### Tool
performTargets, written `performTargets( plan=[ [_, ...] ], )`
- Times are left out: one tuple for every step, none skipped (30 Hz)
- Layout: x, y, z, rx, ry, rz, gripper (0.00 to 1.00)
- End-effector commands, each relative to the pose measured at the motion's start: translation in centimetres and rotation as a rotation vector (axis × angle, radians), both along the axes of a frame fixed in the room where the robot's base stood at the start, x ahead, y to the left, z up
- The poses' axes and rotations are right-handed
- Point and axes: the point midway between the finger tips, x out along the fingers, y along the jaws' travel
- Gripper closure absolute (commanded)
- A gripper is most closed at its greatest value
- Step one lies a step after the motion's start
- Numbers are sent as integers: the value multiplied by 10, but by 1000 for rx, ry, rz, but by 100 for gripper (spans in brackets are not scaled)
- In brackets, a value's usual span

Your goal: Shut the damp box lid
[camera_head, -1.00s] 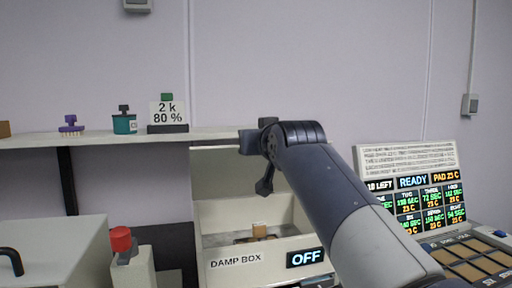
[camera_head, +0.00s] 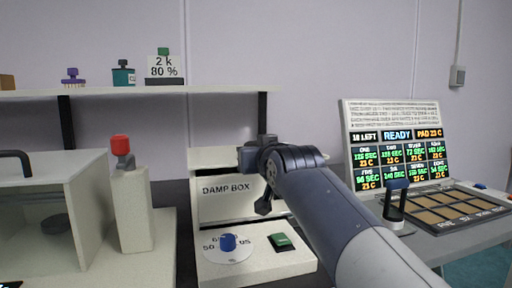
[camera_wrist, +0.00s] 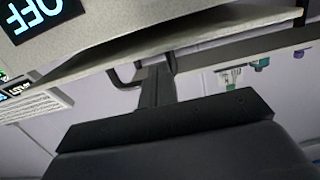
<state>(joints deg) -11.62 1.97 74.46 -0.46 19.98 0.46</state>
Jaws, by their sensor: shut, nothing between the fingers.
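The damp box (camera_head: 228,208), pale and labelled, stands at centre in the head view. Its lid (camera_head: 212,161) lies low across the top, and the inside is hidden. I cannot tell whether the lid is fully seated. My gripper (camera_head: 264,207) is shut and empty, at the right part of the box in the picture; contact cannot be made out. In the wrist view, upside down, the shut fingers (camera_wrist: 157,72) are close to a pale slab edge. The OFF display (camera_wrist: 38,15) shows there, but my arm hides it in the head view.
A blue knob (camera_head: 228,242) and green switch (camera_head: 281,241) are on the box's lower front. A red-topped post (camera_head: 130,195) and an open-fronted cabinet (camera_head: 85,180) stand left. The rheometer panel (camera_head: 395,150) is right. A shelf (camera_head: 170,92) runs above.

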Motion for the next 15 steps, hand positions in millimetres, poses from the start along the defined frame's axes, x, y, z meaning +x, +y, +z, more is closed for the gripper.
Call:
performTargets(
  plan=[
    [0, 0, -7, 0, 0, 0, 100],
    [0, 0, -8, 0, 0, 0, 100],
    [1, 0, -10, 0, 0, 0, 100],
    [1, 0, -11, 0, 0, 0, 100],
    [1, 0, -12, 0, 0, 0, 100],
    [1, 0, -12, 0, 0, 0, 100],
    [1, 0, -13, 0, 0, 0, 100],
    [1, 0, -13, 0, 0, 0, 100],
    [1, 0, -13, 0, 0, 0, 100],
    [1, 0, -13, 0, 0, 0, 100],
    [1, 0, -13, 0, -1, 0, 100],
    [1, 0, -13, 0, -1, 0, 100],
    [1, 0, -13, 0, -1, 0, 100],
    [1, 0, -13, 0, -1, 0, 100],
    [1, 0, -13, 0, -1, 0, 100]
  ],
)
